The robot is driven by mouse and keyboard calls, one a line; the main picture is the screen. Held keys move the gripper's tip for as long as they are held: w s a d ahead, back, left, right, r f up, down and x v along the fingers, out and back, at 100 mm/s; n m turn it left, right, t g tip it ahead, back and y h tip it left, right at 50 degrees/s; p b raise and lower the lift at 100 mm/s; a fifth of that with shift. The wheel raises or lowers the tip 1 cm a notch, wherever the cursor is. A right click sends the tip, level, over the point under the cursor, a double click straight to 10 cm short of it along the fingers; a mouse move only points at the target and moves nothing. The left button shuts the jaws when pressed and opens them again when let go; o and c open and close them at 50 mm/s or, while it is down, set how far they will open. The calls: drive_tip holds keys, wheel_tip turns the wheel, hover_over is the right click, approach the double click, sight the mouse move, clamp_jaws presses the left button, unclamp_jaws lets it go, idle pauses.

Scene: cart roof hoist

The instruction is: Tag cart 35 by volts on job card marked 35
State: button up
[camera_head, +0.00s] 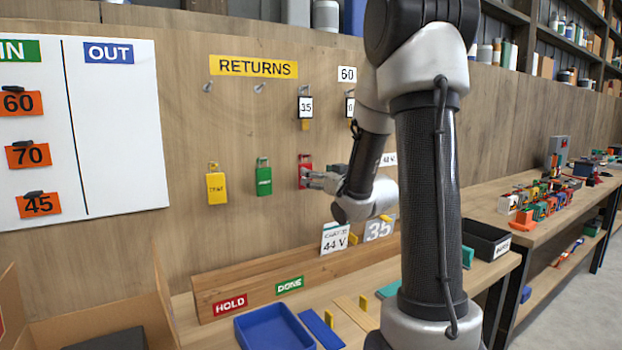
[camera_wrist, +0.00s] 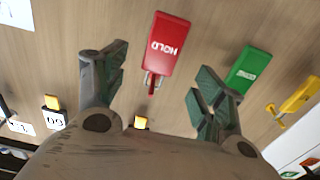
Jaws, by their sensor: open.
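The job card (camera_head: 335,238) reading "44 V", its top line small but seemingly "CART 35", stands on the wooden ledge beside a grey "35" plate (camera_head: 380,229). A yellow tag (camera_head: 216,188), a green tag (camera_head: 264,181) and a red tag (camera_head: 304,160) hang on the wall. The wrist view shows the red tag (camera_wrist: 166,42) reading "HOLD", the green tag (camera_wrist: 248,70) and the yellow tag (camera_wrist: 299,95). My gripper (camera_head: 311,180) is open at the red tag; in the wrist view my gripper (camera_wrist: 163,65) has its fingers either side of it, apart from it.
A "35" tag (camera_head: 305,107) hangs under the RETURNS sign (camera_head: 253,66). The IN/OUT board (camera_head: 120,130) holds orange 60, 70 and 45 tags at left. A blue tray (camera_head: 275,330) sits below the ledge with HOLD and DONE labels (camera_head: 230,304). A black bin (camera_head: 487,240) stands right.

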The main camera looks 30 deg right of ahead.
drive_tip(key=w, duration=0.7)
drive_tip(key=shift+w+a, duration=0.15)
drive_tip(key=shift+w, duration=0.25)
drive_tip(key=c, duration=1.2)
drive_tip(key=shift+r, duration=0.15)
drive_tip(key=shift+c, duration=0.2)
drive_tip(key=shift+r, duration=0.25)
